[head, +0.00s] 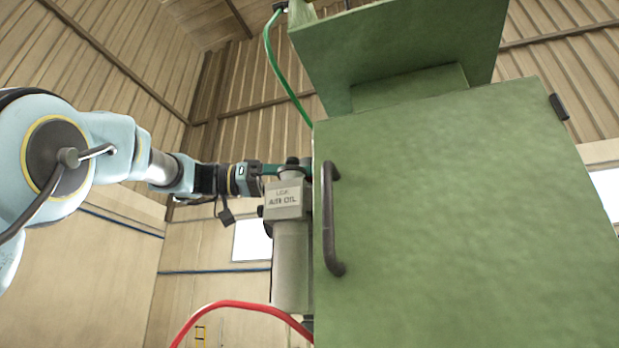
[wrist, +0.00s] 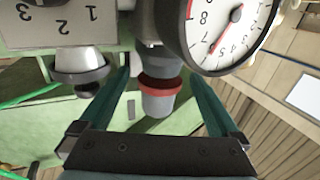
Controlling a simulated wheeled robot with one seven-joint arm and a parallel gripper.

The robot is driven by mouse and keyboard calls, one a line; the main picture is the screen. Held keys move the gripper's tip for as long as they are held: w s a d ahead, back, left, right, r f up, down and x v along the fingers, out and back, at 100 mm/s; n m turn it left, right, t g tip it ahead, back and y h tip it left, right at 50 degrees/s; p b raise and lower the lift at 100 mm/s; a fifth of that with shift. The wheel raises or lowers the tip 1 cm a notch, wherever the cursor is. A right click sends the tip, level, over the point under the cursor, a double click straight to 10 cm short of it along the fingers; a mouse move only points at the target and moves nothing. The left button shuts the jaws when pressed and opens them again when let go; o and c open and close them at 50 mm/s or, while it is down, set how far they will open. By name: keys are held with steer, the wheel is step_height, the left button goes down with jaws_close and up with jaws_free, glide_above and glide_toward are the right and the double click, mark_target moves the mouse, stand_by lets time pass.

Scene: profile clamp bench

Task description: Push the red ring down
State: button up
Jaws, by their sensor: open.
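The red ring (wrist: 160,84) sits around a grey cylindrical fitting (wrist: 158,104) in the wrist view. My gripper (wrist: 160,78) is open, with one dark green finger on each side of the ring. Gaps seem to show between the fingers and the ring, but I cannot tell the depth. In the head view my gripper (head: 274,170) is at the grey labelled unit (head: 284,205) on the left side of the green cabinet. The ring cannot be made out in the head view.
A round dial gauge (wrist: 230,28) is close to the right finger. A silver knob (wrist: 82,70) below a numbered plate (wrist: 62,22) is left of the left finger. The green cabinet (head: 450,210) has a dark handle (head: 328,220). A red hose (head: 235,305) curves below.

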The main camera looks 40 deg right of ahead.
steer(key=shift+x, duration=0.8)
steer(key=shift+c, duration=0.3)
jaws_close()
